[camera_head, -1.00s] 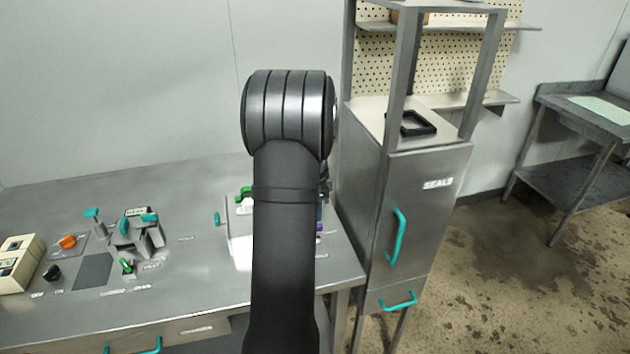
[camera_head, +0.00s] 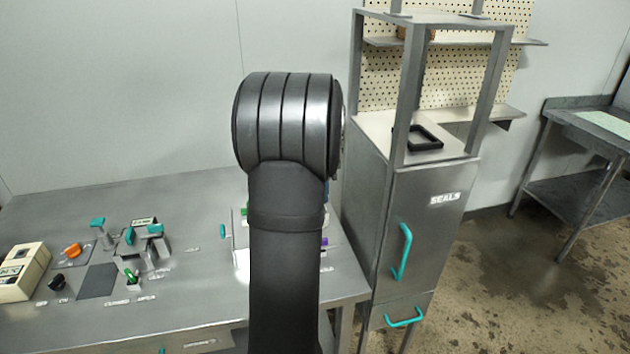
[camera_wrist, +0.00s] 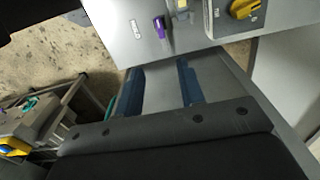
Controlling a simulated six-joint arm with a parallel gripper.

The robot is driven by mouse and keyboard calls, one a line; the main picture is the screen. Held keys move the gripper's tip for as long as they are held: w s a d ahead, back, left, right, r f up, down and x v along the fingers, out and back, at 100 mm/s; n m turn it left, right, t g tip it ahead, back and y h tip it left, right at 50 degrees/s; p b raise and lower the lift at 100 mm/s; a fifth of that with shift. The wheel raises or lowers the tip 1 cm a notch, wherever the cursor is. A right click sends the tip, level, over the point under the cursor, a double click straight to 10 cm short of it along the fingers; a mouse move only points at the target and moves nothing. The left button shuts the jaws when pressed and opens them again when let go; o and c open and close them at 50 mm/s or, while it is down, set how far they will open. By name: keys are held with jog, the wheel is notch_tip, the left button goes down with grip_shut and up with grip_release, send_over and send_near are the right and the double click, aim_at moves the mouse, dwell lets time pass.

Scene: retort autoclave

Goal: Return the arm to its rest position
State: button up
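My arm (camera_head: 286,215) stands upright in the middle of the head view, its thick dark joint at the top. My gripper is hidden behind it there. In the wrist view my gripper (camera_wrist: 158,66) shows two dark blue fingers set apart, with nothing held between them. Beyond them lie a grey metal surface and the side of a cabinet.
A steel bench (camera_head: 190,275) at left carries a beige box (camera_head: 22,272), an orange knob (camera_head: 72,250) and a fixture with teal handles (camera_head: 150,240). The SEALS cabinet (camera_head: 440,225) with teal handles stands close right of my arm. A grey side table (camera_head: 575,180) stands far right.

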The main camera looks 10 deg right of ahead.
notch_tip(320, 180, down, 18)
jog(key=shift+r, duration=0.25)
dwell(0.3)
